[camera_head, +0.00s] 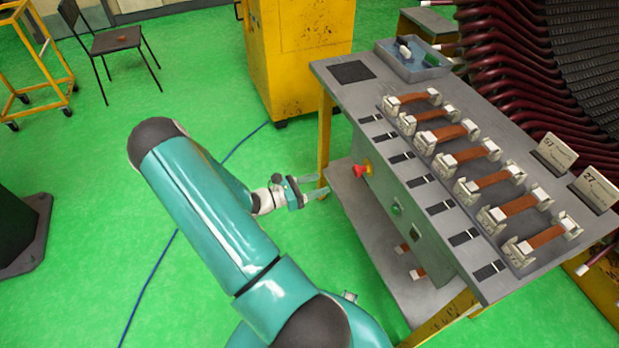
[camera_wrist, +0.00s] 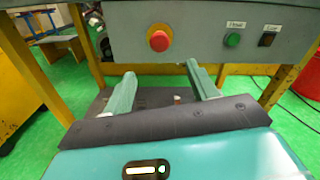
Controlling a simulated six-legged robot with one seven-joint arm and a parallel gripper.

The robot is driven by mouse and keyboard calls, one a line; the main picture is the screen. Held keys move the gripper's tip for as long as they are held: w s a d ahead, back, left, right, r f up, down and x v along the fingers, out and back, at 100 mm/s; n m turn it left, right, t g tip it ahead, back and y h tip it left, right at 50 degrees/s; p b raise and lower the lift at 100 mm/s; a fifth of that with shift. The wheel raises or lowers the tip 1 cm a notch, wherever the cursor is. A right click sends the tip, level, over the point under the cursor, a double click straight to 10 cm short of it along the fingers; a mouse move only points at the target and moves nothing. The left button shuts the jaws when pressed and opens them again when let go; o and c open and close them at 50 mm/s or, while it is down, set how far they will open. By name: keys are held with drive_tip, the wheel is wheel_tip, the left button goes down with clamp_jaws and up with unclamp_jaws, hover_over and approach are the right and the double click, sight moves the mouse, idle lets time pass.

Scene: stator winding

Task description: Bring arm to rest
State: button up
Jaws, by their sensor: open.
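My gripper (camera_head: 314,188) is open and empty, held to the left of the grey workbench (camera_head: 352,130) and below the level of its top. In the wrist view my gripper (camera_wrist: 160,85) shows two spread green fingers with nothing between them. The fingers point at the front of the bench, under the red stop button (camera_wrist: 159,40). My teal arm reaches up from the bottom of the head view and bends back down towards the gripper.
Several brown-banded parts (camera_head: 469,155) in white holders line the bench top. A blue-grey tray (camera_head: 414,62) stands at its back. The lower shelf (camera_head: 385,257) holds small parts. A yellow cabinet (camera_head: 300,50) and chair (camera_head: 115,40) stand behind. Green floor left is mostly clear, with a blue cable (camera_head: 157,265).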

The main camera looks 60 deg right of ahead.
idle(0.3)
drive_tip(key=w+a+r+m+t+y, duration=0.4)
drive_tip(key=w+a+r+m, duration=0.1)
drive_tip(key=a+r, duration=0.45)
drive_tip(key=w+a+r+m+t+y, duration=0.3)
drive_tip(key=w+a+r+m+y, duration=0.15)
drive_tip(key=a+r, duration=0.5)
drive_tip(key=a+r+m+t+y, duration=0.1)
drive_tip(key=a+r+t, duration=0.2)
drive_tip(key=a, duration=0.5)
drive_tip(key=s+a+r+t+y, duration=0.1)
drive_tip(key=a+r+t+y, duration=0.1)
drive_tip(key=a+r+t, duration=0.2)
drive_tip(key=s+a+r+m+t+y, duration=0.1)
drive_tip(key=a+r+t+y, duration=0.1)
drive_tip(key=a+r, duration=0.5)
drive_tip(key=a+t, duration=0.1)
drive_tip(key=a, duration=0.3)
drive_tip(key=shift+s+a+r+m, duration=0.2)
drive_tip(key=shift+a+r+m, duration=0.05)
drive_tip(key=shift+a+m, duration=0.1)
drive_tip(key=c, duration=0.5)
drive_tip(key=shift+a, duration=0.15)
